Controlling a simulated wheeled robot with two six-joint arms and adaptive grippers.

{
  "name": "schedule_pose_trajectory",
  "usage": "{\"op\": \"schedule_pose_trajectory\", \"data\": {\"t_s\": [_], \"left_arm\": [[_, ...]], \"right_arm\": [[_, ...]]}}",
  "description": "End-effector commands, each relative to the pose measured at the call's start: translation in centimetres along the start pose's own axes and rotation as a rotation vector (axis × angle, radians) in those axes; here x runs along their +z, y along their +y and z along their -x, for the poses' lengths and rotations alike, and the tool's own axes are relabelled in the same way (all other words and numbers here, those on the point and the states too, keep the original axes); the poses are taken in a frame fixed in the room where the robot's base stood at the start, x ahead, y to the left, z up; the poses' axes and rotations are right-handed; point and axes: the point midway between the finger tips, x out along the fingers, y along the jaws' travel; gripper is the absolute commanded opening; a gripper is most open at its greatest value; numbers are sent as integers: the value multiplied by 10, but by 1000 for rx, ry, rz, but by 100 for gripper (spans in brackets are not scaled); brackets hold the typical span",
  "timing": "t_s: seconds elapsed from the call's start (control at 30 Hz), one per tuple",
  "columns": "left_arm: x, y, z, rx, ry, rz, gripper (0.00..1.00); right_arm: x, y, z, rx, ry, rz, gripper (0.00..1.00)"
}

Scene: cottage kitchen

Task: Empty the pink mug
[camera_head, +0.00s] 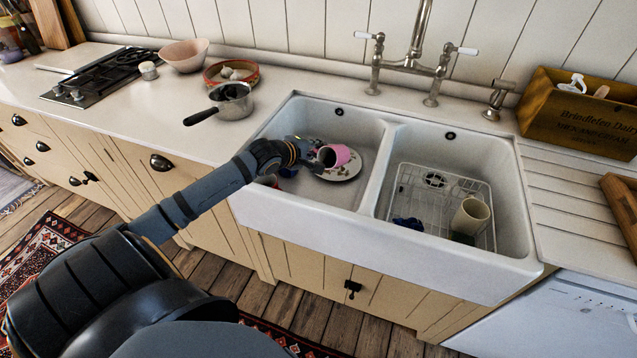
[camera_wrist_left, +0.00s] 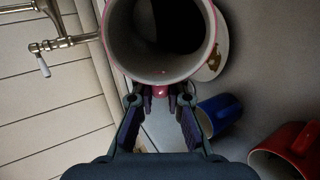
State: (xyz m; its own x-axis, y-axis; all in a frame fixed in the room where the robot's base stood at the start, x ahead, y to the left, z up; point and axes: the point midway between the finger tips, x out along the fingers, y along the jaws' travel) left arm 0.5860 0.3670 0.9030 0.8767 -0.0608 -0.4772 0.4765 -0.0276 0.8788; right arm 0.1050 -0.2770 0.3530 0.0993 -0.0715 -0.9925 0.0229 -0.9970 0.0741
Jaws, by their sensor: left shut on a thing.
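My left gripper (camera_head: 314,153) is shut on the mug. In the left wrist view my left gripper (camera_wrist_left: 161,98) has its fingertips at the pink part below the mug's rim, and the mug's open mouth (camera_wrist_left: 165,68) faces the camera. Its inside looks dark and I see no contents. My right gripper is not in view.
A blue mug (camera_wrist_left: 220,112) and a red mug (camera_wrist_left: 288,150) are in that basin too. The right basin holds a wire rack (camera_head: 407,182) and a cream mug (camera_head: 470,216). A saucepan (camera_head: 232,101) stands left of the sink.

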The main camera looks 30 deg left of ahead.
Motion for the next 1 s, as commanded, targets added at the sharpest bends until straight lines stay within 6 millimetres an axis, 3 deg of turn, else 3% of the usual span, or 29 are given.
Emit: {"op": "schedule_pose_trajectory", "data": {"t_s": [0.83,1.0], "left_arm": [[2,4,6,173,-6,0,0],[0,16,18,223,-2,5,0]], "right_arm": [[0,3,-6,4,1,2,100],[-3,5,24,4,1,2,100]]}}
